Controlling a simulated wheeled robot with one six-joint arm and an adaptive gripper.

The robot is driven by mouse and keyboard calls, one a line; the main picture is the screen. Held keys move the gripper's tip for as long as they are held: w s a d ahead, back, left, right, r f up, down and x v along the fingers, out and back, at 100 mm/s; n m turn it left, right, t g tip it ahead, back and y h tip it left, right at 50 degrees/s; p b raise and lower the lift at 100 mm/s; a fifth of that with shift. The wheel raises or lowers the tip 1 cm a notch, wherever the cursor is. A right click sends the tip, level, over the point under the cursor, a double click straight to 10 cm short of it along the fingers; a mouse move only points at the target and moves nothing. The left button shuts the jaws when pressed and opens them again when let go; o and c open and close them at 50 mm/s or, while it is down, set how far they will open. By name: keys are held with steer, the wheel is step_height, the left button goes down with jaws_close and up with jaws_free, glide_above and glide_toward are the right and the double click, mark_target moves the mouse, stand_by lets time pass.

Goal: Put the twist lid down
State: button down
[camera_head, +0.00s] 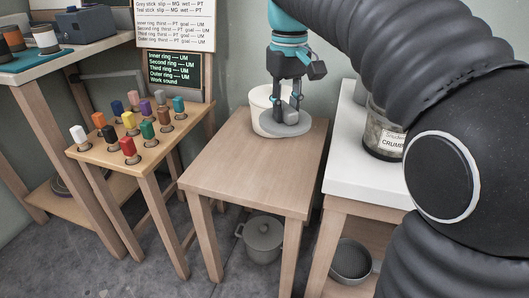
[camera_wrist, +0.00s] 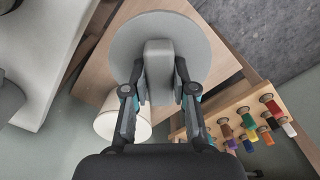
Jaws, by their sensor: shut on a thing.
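The twist lid is a round grey disc (camera_head: 273,128) with a block-shaped grip on top. In the wrist view the lid (camera_wrist: 126,45) shows its broad disc, with the block between my fingers. My gripper (camera_head: 288,112) is shut on that block and points down over the wooden table (camera_head: 235,165). In the wrist view both fingers of my gripper (camera_wrist: 160,75) press on the sides of the block. The lid looks level, over the back right of the tabletop. I cannot tell whether it touches the table.
A white tub (camera_head: 260,108) stands close behind the lid; it also shows in the wrist view (camera_wrist: 112,122). A white counter (camera_head: 365,175) with a labelled jar (camera_head: 382,135) is to the right. A peg stand (camera_head: 120,160) is to the left. The front tabletop is clear.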

steer(key=w+d+f+b, duration=0.3)
steer(key=w+d+f, duration=0.15)
steer(key=f, duration=0.45)
steer(key=b, duration=0.2)
glide_above(252, 169)
step_height(252, 169, down, 6)
steer(key=shift+f, duration=0.25)
steer(key=shift+f+b, duration=0.3)
steer(key=shift+f, duration=1.6)
steer(key=shift+f, duration=0.1)
steer(key=c, duration=0.9)
jaws_free()
steer(key=shift+c, duration=0.2)
step_height(252, 169, up, 12)
steer(key=p, duration=0.3)
